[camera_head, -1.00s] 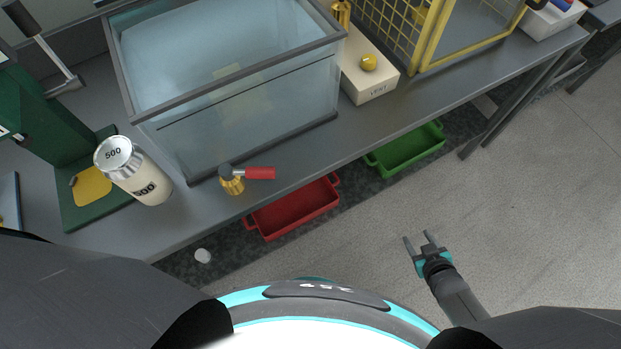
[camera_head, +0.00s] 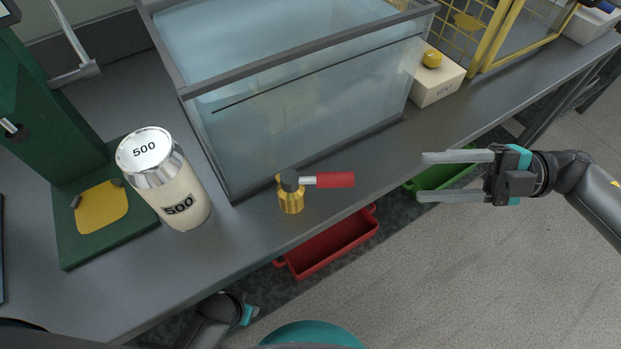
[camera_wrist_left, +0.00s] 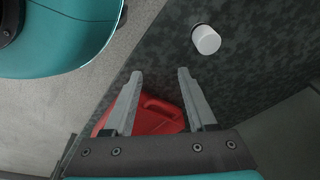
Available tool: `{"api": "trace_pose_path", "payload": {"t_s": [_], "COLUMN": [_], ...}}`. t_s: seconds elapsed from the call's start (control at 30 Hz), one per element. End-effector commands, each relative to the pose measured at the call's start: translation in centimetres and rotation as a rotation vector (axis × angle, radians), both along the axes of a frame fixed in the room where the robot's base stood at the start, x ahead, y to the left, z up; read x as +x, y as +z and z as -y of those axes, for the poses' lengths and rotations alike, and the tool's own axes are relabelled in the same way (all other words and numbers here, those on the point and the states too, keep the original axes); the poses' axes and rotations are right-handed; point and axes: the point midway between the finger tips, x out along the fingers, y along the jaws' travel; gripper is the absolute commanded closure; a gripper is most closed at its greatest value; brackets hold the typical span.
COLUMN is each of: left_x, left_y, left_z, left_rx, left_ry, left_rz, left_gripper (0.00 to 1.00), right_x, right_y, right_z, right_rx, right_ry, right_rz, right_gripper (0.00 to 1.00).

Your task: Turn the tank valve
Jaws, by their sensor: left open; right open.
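The tank valve (camera_head: 291,196) is a brass body with a dark cap and a red lever handle (camera_head: 334,180) pointing right. It sits at the front foot of the clear water tank (camera_head: 300,105) on the grey bench. My right gripper (camera_head: 420,177) is open and empty, to the right of the red handle and apart from it, fingers pointing left. My left gripper is low at the bench's front edge in the head view, its fingers hidden there. In the left wrist view the left gripper (camera_wrist_left: 160,75) is open and empty above the floor.
A can marked 500 (camera_head: 178,200) stands on the bench beside a green machine (camera_head: 70,225). A white box with a yellow knob (camera_head: 438,90) is right of the tank. Red (camera_head: 335,248) and green (camera_head: 447,178) bins sit below the bench. A white cylinder (camera_wrist_left: 206,39) is on the dark floor.

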Motion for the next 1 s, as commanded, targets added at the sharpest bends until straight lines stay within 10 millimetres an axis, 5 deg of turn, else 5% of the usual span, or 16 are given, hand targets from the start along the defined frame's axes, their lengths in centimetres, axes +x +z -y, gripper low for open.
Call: {"api": "trace_pose_path", "payload": {"t_s": [0.6, 1.0], "left_x": [0.9, 1.2], "left_y": [1.8, 2.7], "left_z": [0.9, 1.2], "left_rx": [-0.010, -0.013], "left_ry": [0.002, 0.003], "left_rz": [0.002, 0.001], "left_gripper": [0.43, 0.43], "right_x": [-1.2, -1.5], "right_y": [0.0, 0.0], "right_z": [-11.7, -14.8], "right_rx": [0.008, 0.004], "right_ry": [-0.001, -0.005], "right_rz": [0.000, -0.001], "right_gripper": [0.43, 0.43]}}
